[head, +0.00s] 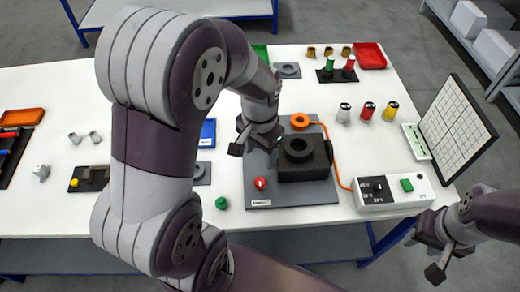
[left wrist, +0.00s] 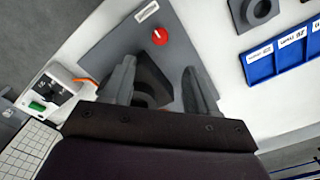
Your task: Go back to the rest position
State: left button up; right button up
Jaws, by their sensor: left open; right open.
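My left gripper (head: 250,143) is open and empty above the left part of a grey base plate (head: 262,190), beside a dark block with a round hole (head: 298,150). In the left wrist view its two fingers (left wrist: 160,88) stand apart, with the dark block (left wrist: 152,82) seen between and beyond them. Whether the fingers touch anything there I cannot tell. My right gripper (head: 438,255) is open and empty at the lower right, off the front edge of the white table (head: 330,222). My left arm crosses the head view and hides part of the table.
A red knob (head: 260,183) and an orange ring (head: 300,120) are on the plate. A control box with a green button (head: 393,192) and a tilted panel (head: 458,128) stand right. Red, green and yellow cylinders (head: 367,111) stand behind. A blue tray (head: 208,134) is left of the plate.

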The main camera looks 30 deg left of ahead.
dwell(0.5)
pick_arm(q)
jog(key=s+d, duration=0.1)
jog(key=s+n+t, duration=0.1)
jog(key=s, duration=0.1)
jog(key=s+d+n, duration=0.1)
jog(key=shift+s+d+f, duration=0.25)
jog(key=shift+d, duration=0.05)
jog(key=shift+w, duration=0.1)
dwell(0.8)
